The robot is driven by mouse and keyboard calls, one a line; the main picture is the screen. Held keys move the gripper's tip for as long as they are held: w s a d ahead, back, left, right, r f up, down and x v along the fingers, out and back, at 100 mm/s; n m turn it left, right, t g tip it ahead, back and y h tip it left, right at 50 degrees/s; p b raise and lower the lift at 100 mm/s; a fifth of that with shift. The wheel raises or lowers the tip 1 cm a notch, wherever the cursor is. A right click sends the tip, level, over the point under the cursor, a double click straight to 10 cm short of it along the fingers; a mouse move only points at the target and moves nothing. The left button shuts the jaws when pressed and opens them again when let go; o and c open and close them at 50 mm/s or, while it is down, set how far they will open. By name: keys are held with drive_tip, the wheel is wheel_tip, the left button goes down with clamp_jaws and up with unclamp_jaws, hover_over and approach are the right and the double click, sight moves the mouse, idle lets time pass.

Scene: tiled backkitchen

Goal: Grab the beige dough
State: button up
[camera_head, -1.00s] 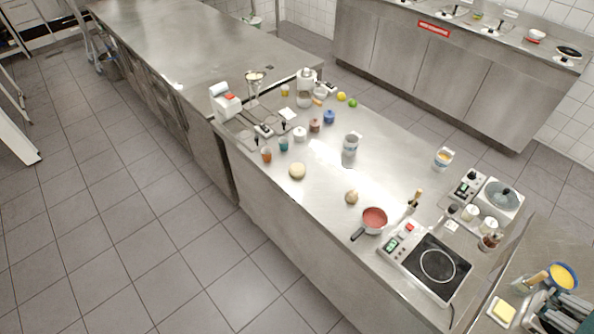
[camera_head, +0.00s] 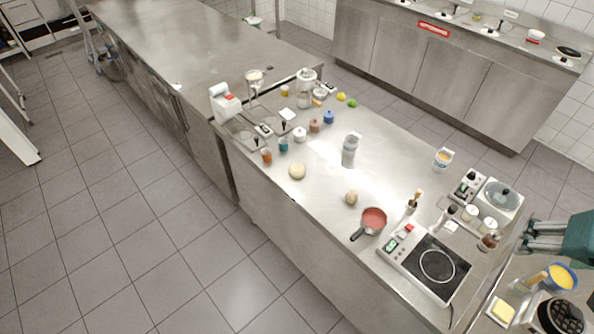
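A round beige dough ball (camera_head: 297,171) lies on the steel counter (camera_head: 315,205), left of the middle and near its front edge. A smaller, browner lump (camera_head: 351,198) lies to its right, by the red pan; I cannot tell for sure what it is. My gripper (camera_head: 527,236) is at the right edge of the view, with grey fingers pointing left from a teal body. Its fingers look apart with nothing between them. It is far to the right of the dough, beyond the hotplate.
A red pan (camera_head: 374,219) and a hotplate (camera_head: 435,262) stand right of the lump. A grey-white canister (camera_head: 350,147) stands behind. Small jars (camera_head: 283,144) and a white scale-like device (camera_head: 224,102) stand left of the dough. The counter around the dough is mostly clear.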

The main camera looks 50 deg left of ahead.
drive_tip(key=w+a+n+g, duration=0.15)
drive_tip(key=w+a, duration=0.25)
drive_tip(key=a, duration=0.5)
drive_tip(key=w+a+n+g, duration=0.1)
drive_tip(key=w+a+n, duration=0.3)
drive_tip(key=a, duration=0.5)
drive_tip(key=w+a+f+n+g, duration=0.1)
drive_tip(key=a+f, duration=0.2)
drive_tip(key=a, duration=0.7)
drive_tip(key=w+a+f+n, duration=0.2)
drive_tip(key=a, duration=0.7)
drive_tip(key=n+g+h+p, duration=0.1)
drive_tip(key=n+g+h, duration=0.1)
drive_tip(key=n, duration=0.4)
hover_over(297, 167)
drive_tip(key=f, duration=1.9)
drive_tip(key=shift+w+a+f, duration=0.1)
drive_tip(key=shift+a+f, duration=0.05)
drive_tip(key=shift+a, duration=0.05)
drive_tip(key=shift+s+a+f, duration=0.2)
drive_tip(key=shift+f, duration=0.1)
drive_tip(key=shift+d+f, duration=0.15)
drive_tip(key=shift+f, duration=1.05)
drive_tip(key=shift+f, duration=0.1)
